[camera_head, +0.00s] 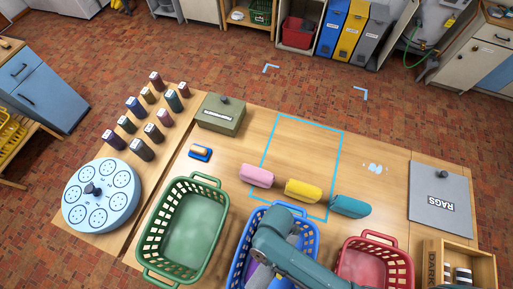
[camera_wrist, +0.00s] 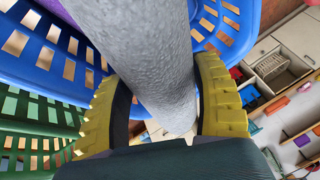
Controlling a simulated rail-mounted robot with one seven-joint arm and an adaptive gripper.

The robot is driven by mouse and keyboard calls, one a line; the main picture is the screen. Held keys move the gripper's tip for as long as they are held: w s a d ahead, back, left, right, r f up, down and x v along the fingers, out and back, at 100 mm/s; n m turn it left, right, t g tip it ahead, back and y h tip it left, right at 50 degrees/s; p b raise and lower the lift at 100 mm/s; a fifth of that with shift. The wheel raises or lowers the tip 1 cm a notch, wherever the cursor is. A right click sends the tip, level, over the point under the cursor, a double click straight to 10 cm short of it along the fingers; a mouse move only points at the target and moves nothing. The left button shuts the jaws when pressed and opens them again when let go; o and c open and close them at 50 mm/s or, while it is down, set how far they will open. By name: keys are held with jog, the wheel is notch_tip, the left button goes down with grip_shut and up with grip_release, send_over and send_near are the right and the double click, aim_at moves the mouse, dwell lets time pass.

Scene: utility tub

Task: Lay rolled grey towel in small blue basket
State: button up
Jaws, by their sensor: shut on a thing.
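My gripper (camera_wrist: 162,80) has yellow-padded fingers closed on the rolled grey towel (camera_wrist: 150,45), a thick speckled roll running lengthwise between them in the wrist view. In the head view my arm covers most of the blue basket (camera_head: 243,243) at the front middle of the table, and my gripper is hidden. The basket's slotted blue wall (camera_wrist: 45,62) shows on both sides of the roll in the wrist view. Something purple lies in the basket. I cannot tell whether the towel touches the basket floor.
A green basket (camera_head: 152,228) stands left of the blue one and a red basket (camera_head: 347,243) right of it. Pink (camera_head: 257,175), yellow (camera_head: 303,190) and teal (camera_head: 350,206) rolls lie behind. A grey RAGS lid (camera_head: 440,182) lies at right. The blue-outlined table area is mostly clear.

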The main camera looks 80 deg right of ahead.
jog(key=s+n+g+b, duration=0.1)
jog(key=s+n, duration=0.3)
jog(key=s, duration=0.2)
jog(key=shift+h, duration=0.3)
jog(key=f, duration=1.1)
jog(key=shift+a+b, duration=0.4)
jog(key=shift+f+b, duration=0.3)
jog(key=shift+f, duration=0.3)
jog(key=o, duration=1)
